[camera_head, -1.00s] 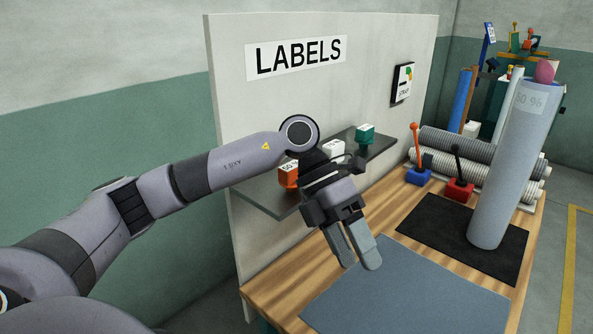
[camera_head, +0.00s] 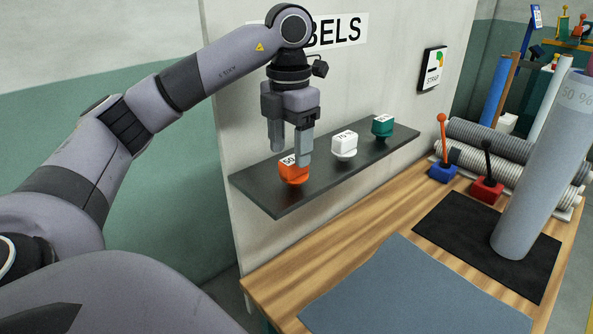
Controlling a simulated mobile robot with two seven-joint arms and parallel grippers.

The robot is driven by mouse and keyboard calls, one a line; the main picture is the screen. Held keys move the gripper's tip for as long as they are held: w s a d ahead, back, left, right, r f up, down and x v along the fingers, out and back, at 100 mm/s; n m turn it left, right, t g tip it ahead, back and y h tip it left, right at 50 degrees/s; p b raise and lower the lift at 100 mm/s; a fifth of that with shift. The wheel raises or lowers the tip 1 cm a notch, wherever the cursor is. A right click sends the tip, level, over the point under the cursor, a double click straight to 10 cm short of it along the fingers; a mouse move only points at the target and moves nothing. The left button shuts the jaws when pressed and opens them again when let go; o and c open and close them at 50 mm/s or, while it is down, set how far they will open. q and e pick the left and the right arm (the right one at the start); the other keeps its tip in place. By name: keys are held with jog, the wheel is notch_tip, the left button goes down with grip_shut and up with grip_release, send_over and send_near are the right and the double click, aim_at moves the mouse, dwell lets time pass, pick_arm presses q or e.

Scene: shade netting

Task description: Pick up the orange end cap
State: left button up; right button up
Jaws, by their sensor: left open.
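The orange end cap (camera_head: 293,174) sits upright on the dark shelf (camera_head: 268,201), at its near left end. It has a white label reading 50 on top, partly hidden by a finger. My left gripper (camera_head: 290,155) is open and points down, right at the cap. Its right finger overlaps the cap in the picture; the left finger is a little above and left of it. I cannot tell whether a finger touches the cap. My right gripper is not in view.
A white cap (camera_head: 345,148) and a green cap (camera_head: 382,126) stand farther along the shelf. Behind it is the white panel (camera_head: 375,80). Below are a wooden bench (camera_head: 270,283), a blue-grey mat (camera_head: 410,290) and a tall grey roll (camera_head: 525,185) on a black mat (camera_head: 438,222).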

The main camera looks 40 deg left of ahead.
aim_at(294, 168)
pick_arm(q)
jog(key=f, duration=0.5)
jog(key=shift+w+d, duration=0.1)
jog(key=shift+d, duration=0.25)
jog(key=c, duration=0.7)
jog(key=shift+o, duration=0.2)
jog(key=shift+r, duration=0.1)
